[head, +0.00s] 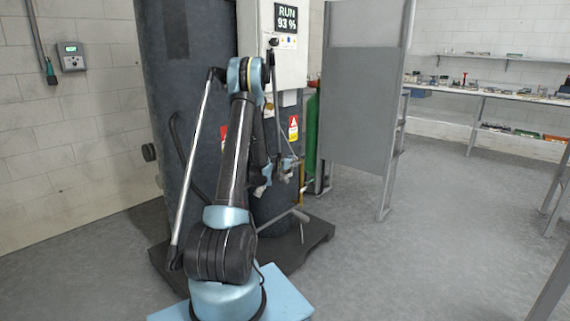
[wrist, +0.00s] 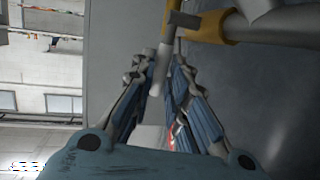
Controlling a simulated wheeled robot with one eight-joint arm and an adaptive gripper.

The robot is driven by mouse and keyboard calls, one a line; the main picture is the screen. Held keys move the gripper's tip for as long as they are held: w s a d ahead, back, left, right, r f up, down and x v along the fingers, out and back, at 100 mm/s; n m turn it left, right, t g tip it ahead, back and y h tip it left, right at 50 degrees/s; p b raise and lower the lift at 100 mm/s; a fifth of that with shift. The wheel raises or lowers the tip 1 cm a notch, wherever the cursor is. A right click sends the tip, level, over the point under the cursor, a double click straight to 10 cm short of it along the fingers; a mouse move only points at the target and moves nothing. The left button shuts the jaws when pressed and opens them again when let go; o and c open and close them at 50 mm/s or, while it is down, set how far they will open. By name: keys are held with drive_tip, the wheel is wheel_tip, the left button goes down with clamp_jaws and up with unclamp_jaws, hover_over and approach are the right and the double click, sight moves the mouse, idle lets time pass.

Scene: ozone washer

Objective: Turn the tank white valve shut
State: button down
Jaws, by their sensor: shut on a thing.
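In the wrist view, the pale lever of the tank white valve (wrist: 157,78) sits between the blue-padded fingers of my gripper (wrist: 164,62). The fingers are shut on it from both sides. The lever's upper end meets a grey stem beside a yellow pipe fitting (wrist: 212,27). In the head view, my gripper (head: 287,168) is at the right front of the dark tank (head: 190,90), low beside a yellow pipe. The valve is too small and too covered by my arm to make out there.
A white control box (head: 285,50) reading "RUN 93 %" hangs on the tank above my gripper. A green cylinder (head: 312,140) and a grey panel (head: 362,120) stand close to the right. A dark base plate (head: 310,238) lies below. The floor further right is clear.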

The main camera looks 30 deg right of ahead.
drive_tip(key=shift+w, duration=0.15)
drive_tip(key=c, duration=1.8)
unclamp_jaws()
drive_tip(key=shift+c, duration=0.2)
drive_tip(key=v, duration=1.2)
